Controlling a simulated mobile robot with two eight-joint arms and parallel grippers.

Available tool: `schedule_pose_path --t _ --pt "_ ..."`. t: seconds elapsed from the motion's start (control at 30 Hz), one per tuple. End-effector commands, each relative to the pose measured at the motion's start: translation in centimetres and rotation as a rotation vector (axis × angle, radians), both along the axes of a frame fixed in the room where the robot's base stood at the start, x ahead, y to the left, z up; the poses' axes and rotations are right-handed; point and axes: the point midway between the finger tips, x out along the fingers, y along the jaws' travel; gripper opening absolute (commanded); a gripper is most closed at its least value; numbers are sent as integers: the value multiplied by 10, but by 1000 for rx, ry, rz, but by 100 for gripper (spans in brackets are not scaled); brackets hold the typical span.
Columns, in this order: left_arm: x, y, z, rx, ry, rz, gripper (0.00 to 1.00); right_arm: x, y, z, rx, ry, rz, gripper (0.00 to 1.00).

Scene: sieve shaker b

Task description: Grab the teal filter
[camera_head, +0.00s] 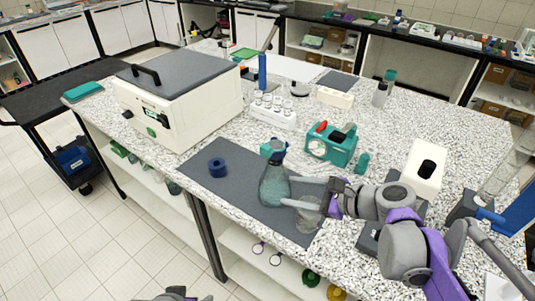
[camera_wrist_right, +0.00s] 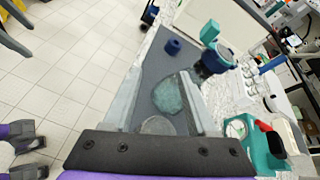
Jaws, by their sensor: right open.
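A teal piece (camera_head: 266,150), which looks like the teal filter, is at the top of a glass flask (camera_head: 274,188), beside a dark blue collar (camera_head: 279,149). In the right wrist view the teal piece (camera_wrist_right: 210,31) is beyond the fingertips, next to the blue collar (camera_wrist_right: 216,59). I cannot tell whether the two touch. My right gripper (camera_head: 284,190) is open, at the flask's body and lower than the teal piece. In the wrist view the flask (camera_wrist_right: 168,92) shows between the spread fingers. My left gripper (camera_head: 177,295) is barely in view at the bottom edge.
A blue ring (camera_head: 217,168) sits on the grey mat (camera_head: 200,181). A clear glass vessel (camera_head: 311,212) stands near the right fingers. A teal device (camera_head: 331,147), a rack of vials (camera_head: 272,114) and a white boxy machine (camera_head: 178,105) stand behind. The mat's left part is mostly clear.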

Motion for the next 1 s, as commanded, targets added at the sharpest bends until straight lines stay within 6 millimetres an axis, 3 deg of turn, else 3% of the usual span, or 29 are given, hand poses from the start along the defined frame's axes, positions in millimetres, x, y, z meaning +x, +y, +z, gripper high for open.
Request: schedule_pose_path --t 0.1,0.3,1.0 --pt "-2 0 -6 0 3 0 100 31 -7 27 262 104 -89 58" --pt "-2 0 -7 0 4 0 100 52 -9 49 445 178 -131 58" --pt "1 0 5 0 -3 0 100 105 63 39 449 179 -129 58"
